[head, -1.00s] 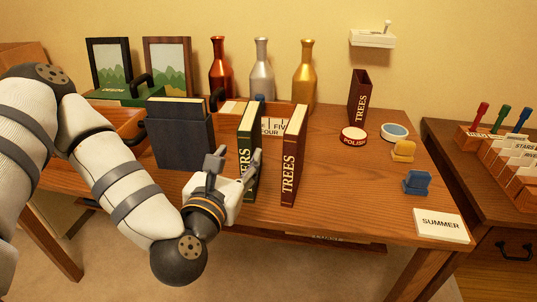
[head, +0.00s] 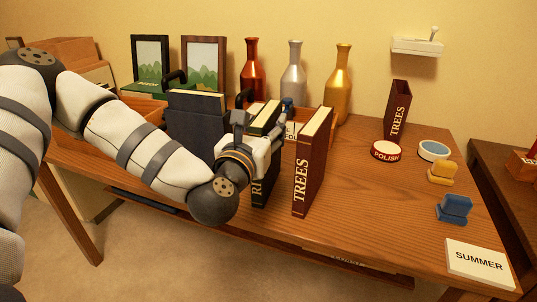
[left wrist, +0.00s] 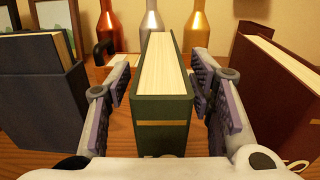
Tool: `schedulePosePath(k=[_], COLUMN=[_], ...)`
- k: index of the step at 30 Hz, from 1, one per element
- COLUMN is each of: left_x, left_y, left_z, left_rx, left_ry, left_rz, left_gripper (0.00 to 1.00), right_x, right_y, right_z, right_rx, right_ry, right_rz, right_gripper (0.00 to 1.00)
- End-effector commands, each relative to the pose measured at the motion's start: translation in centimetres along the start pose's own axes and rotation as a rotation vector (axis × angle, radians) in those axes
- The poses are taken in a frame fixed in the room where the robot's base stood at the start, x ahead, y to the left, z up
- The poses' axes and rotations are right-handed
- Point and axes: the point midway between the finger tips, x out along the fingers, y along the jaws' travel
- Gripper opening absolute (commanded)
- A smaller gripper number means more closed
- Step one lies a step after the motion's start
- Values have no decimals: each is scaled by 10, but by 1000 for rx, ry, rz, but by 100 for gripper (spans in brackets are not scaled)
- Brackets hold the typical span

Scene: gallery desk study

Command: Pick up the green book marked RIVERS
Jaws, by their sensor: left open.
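The green book (head: 258,190) stands upright on the desk, its spine partly hidden by my left gripper; only the start of its lettering shows. In the left wrist view the green book (left wrist: 162,112) stands between the two fingers, with gaps at both sides. My left gripper (head: 263,122) is open, with one finger on each side of the book's upper part. The right gripper is not in view.
A dark red TREES book (head: 311,160) stands close to the right of the green book. A dark blue slipcase with a book (head: 197,135) stands to the left. Bottles (head: 292,75) stand behind. The desk's right front is clear up to the SUMMER card (head: 480,263).

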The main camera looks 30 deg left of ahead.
Motion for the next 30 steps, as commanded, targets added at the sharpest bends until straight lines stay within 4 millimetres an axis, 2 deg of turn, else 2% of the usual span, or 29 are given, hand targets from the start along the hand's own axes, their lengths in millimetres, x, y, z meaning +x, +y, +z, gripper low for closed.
schedulePosePath(k=[4,11,17,27,30], left_x=[19,21,21,21,21], left_y=[0,0,0,-1,0], left_z=[2,1,1,2,12], left_rx=[1,0,1,0,-2], left_ry=[-2,0,0,-3,-7], left_rz=[-1,-1,-1,-1,0], left_gripper=[48,46,1,0,0], right_x=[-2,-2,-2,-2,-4], right_y=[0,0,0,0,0], right_z=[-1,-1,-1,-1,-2], right_rx=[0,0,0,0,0], right_ry=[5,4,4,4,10], right_rz=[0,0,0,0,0], right_gripper=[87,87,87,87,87])
